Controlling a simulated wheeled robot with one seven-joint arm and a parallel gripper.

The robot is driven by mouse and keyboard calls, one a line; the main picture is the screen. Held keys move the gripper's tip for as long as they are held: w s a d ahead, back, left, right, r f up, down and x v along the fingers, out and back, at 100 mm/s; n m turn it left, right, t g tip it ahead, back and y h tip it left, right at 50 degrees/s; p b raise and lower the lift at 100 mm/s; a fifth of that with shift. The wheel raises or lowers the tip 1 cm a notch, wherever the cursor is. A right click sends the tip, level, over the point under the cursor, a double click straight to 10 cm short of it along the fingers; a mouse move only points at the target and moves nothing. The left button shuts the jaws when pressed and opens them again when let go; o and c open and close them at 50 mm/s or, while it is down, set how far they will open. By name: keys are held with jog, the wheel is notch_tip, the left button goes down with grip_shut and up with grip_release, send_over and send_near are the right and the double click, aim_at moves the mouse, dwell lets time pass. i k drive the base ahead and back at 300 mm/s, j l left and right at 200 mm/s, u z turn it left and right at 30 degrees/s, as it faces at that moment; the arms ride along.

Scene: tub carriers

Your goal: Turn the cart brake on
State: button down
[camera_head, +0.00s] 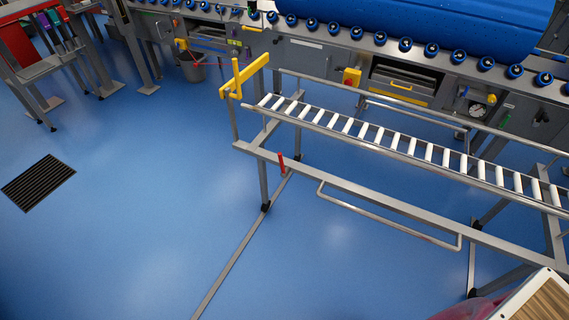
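A grey metal cart (350,197) with a bed of white rollers (410,145) stands on the blue floor, right of centre. A small red lever (282,164) stands nearly upright on its lower front rail, near the left end. It looks like the brake lever, but I cannot tell its setting. A yellow bar (245,76) stands at the left end of the roller bed. My gripper is not in view.
A conveyor (400,45) carrying a large blue tub (440,22) runs behind the cart. A bar handle (390,223) sticks out at the cart's front. A wood-topped box (540,300) is at bottom right. A floor grate (38,182) lies left. The floor at left and centre is clear.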

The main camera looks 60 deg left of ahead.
aim_at(286, 171)
jog(key=u, duration=2.55)
jog(key=i+j+z, duration=0.15)
jog(key=i+j, duration=0.15)
